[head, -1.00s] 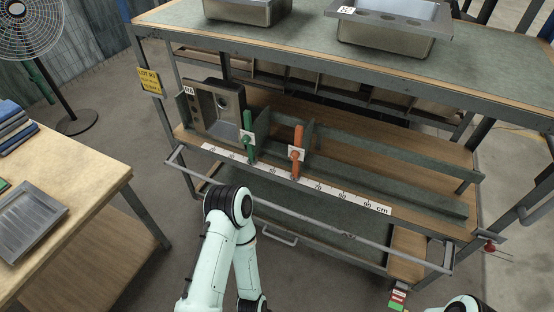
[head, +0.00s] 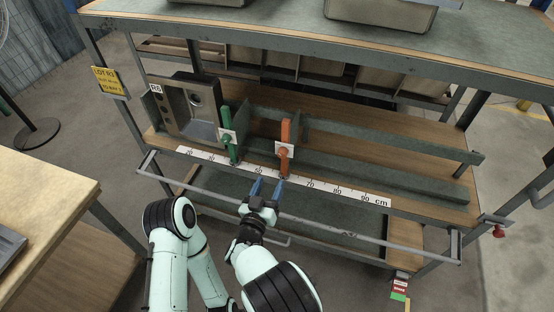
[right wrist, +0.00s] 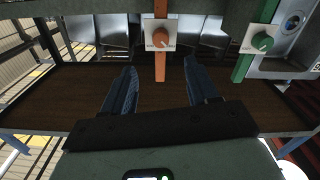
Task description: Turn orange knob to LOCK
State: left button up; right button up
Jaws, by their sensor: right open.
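The orange knob (head: 283,152) sits on a white plate on an upright orange bar (head: 286,131) at the front of the rack's lower shelf. In the right wrist view the knob (right wrist: 163,36) shows round on its plate; the plate's lettering is too small to read. My right gripper (head: 267,184) is open and empty, its blue fingers pointing at the shelf, below and slightly left of the knob and apart from it. In the wrist view the fingers (right wrist: 160,75) are spread either side of the orange bar's line, short of the knob. My left gripper is out of view.
A green knob (head: 228,137) on a green bar stands left of the orange one, beside a steel sink (head: 190,103). A centimetre scale (head: 330,188) and a front rail (head: 330,232) run along the shelf. The shelf right of the orange bar is clear.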

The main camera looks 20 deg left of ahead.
aim_at(282, 156)
jog(key=w, duration=1.1)
jog(key=shift+d, duration=0.15)
jog(key=c, duration=1)
